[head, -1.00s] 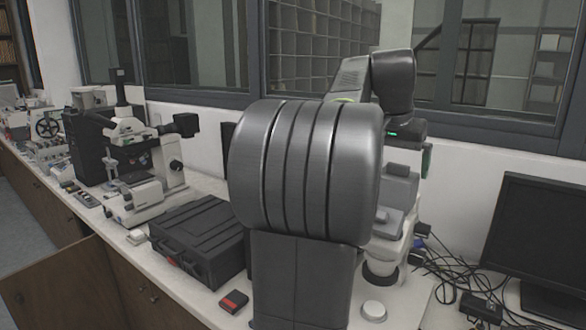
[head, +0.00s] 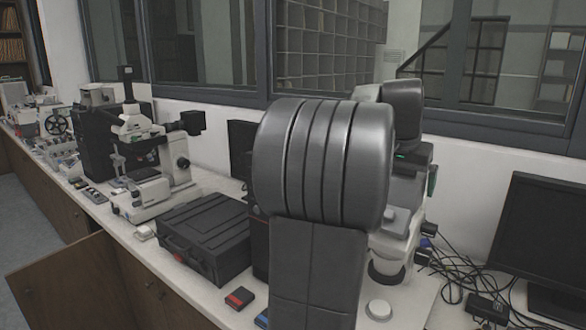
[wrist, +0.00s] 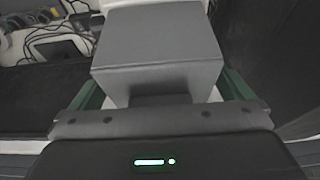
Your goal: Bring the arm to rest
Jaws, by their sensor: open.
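My gripper (wrist: 163,88) is open, with one green finger on each side of a grey block-shaped part. The block lies between or beyond the fingers; I cannot tell whether they touch it. In the head view my arm is folded, its large grey joint filling the middle. There my gripper (head: 431,180) shows only in part behind the arm, near a light-coloured machine (head: 392,247) on the bench. The arm hides much of this machine.
A black case (head: 205,232) and a small red-and-black box (head: 239,297) lie left of my arm. A microscope (head: 150,150) stands farther left. A monitor (head: 545,235) and loose cables (head: 455,262) are at right. A cabinet door (head: 70,285) stands open below the bench.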

